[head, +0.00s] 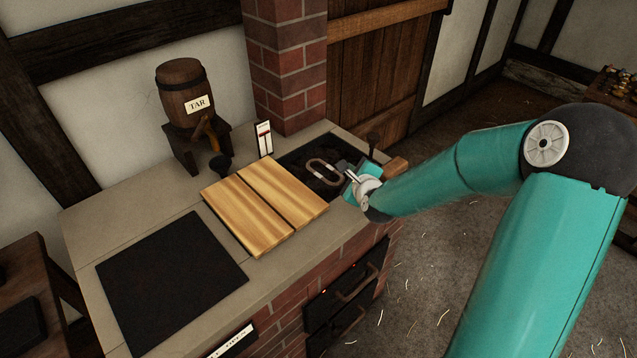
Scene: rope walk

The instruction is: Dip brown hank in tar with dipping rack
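A dark tar vat (297,158) is set into the far right of the brick-sided counter. A pale pinkish-grey oval loop (311,167) shows over the vat's dark opening. I cannot tell whether it is the hank or a part of the dipping rack. My gripper (346,171) is at the vat's right side, its fingers pointing left at the loop's right end. The fingers are small and partly hidden by my wrist, so I cannot tell whether they are open, or touch the loop. No clearly brown hank shows.
Striped wooden boards (265,205) lie left of the vat. A black plate (170,280) is at the front left. A tar barrel (181,92) on a stand and a gauge (264,138) stand behind. Dark knobs (373,139) rise near the vat. A brick pillar (288,65) stands at the back.

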